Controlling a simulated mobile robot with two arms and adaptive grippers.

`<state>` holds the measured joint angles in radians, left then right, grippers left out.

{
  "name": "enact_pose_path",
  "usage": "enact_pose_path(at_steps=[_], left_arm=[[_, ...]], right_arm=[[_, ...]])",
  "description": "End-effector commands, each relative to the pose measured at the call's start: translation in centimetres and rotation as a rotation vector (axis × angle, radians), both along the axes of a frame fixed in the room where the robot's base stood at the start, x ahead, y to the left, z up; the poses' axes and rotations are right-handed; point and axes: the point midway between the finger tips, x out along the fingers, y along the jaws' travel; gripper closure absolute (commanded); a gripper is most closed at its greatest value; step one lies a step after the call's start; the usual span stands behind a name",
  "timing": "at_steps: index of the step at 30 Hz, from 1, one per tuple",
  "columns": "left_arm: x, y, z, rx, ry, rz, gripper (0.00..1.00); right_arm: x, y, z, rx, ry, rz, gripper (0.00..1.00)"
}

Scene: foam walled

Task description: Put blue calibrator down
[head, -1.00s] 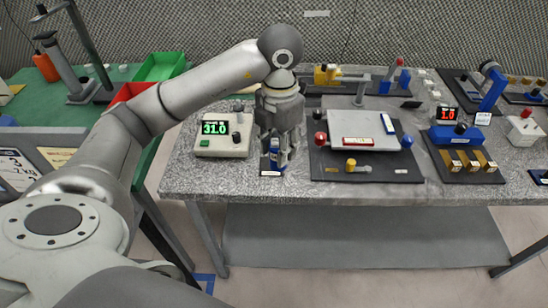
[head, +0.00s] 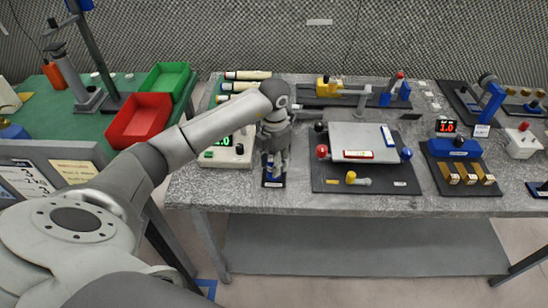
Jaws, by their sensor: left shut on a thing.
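The blue calibrator (head: 271,165) shows as a small blue piece between the fingers of my left gripper (head: 275,163). The gripper points down and is shut on it, and the fingers hide most of it. Directly below is a small dark base with a white label (head: 273,184), near the front edge of the grey speckled table (head: 240,198). I cannot tell whether the calibrator touches this base. My right gripper is not in view.
A pale box with a green display (head: 228,150) stands just left of the gripper. A dark board with a grey plate and coloured knobs (head: 365,142) is to the right. Red (head: 138,120) and green (head: 166,78) bins stand on the green table at left.

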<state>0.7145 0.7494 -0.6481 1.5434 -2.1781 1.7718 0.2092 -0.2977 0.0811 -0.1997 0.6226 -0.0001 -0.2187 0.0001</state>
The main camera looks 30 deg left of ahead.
Motion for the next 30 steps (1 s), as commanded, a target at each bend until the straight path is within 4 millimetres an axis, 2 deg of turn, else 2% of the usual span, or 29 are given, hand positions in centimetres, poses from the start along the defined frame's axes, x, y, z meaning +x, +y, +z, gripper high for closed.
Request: enact_pose_path(at_steps=[10, 11, 16, 25, 28, 30], left_arm=[[0.1, 0.0, -0.5, -0.001, -0.003, 0.000, 0.88], [0.1, 0.0, -0.5, -0.001, -0.003, 0.000, 0.63], [0.1, 0.0, -0.4, -0.001, -0.003, 0.001, 0.43], [0.1, 0.0, -0.3, -0.001, -0.003, 0.001, 0.43], [0.1, 0.0, 0.2, -0.001, -0.003, 0.000, 0.43], [0.2, 0.0, 0.9, 0.000, -0.008, 0.000, 0.43]], right_arm=[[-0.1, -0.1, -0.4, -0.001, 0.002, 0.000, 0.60], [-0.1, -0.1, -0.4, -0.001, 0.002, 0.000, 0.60], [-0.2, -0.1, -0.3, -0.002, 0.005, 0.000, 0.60], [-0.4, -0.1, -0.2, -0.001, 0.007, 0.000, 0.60], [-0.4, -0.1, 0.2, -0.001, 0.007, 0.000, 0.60], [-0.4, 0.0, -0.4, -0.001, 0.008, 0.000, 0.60]])
